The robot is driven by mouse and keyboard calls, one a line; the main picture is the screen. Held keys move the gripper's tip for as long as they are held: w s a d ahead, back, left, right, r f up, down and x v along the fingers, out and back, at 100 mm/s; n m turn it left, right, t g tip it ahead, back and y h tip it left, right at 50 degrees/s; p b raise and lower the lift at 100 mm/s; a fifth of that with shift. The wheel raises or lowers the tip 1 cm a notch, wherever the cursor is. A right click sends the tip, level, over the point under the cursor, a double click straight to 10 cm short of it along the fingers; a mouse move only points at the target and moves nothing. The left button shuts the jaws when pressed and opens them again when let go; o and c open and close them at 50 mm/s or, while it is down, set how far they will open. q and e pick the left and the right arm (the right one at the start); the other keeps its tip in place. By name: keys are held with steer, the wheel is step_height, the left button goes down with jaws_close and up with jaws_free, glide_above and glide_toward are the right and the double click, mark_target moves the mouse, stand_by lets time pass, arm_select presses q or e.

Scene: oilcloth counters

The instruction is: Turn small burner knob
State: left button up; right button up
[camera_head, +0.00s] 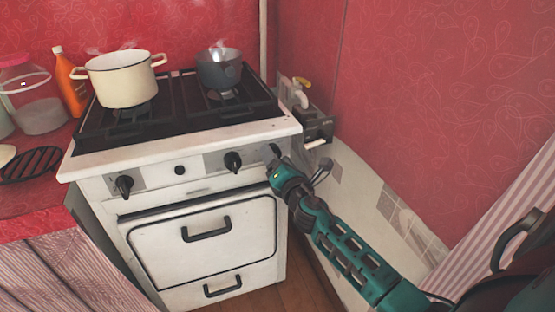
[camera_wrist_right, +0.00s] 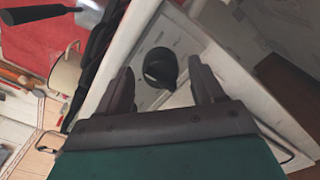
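The white stove (camera_head: 150,160) has dark knobs along its front: a left knob (camera_head: 124,185), a small round centre one (camera_head: 180,170) and a right knob (camera_head: 233,162). My teal right gripper (camera_head: 276,164) is at the right end of this panel and partly hides a dark piece there. In the right wrist view, a black knob (camera_wrist_right: 160,68) on a grey plate shows between the two spread fingers of my right gripper (camera_wrist_right: 161,80). The gripper looks open, with gaps on both sides of the knob. I cannot tell which knob this is. My left gripper is not in view.
A cream pot (camera_head: 122,80) and a grey saucepan (camera_head: 218,70) stand on the burners, both steaming. The oven door handle (camera_head: 206,230) sticks out below the knobs. An orange bottle (camera_head: 70,82) and a glass jar (camera_head: 35,100) stand at left.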

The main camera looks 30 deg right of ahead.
steer(key=shift+s, duration=0.1)
steer(key=v, duration=1.2)
steer(key=shift+s+a, duration=0.15)
steer(key=shift+s, duration=0.2)
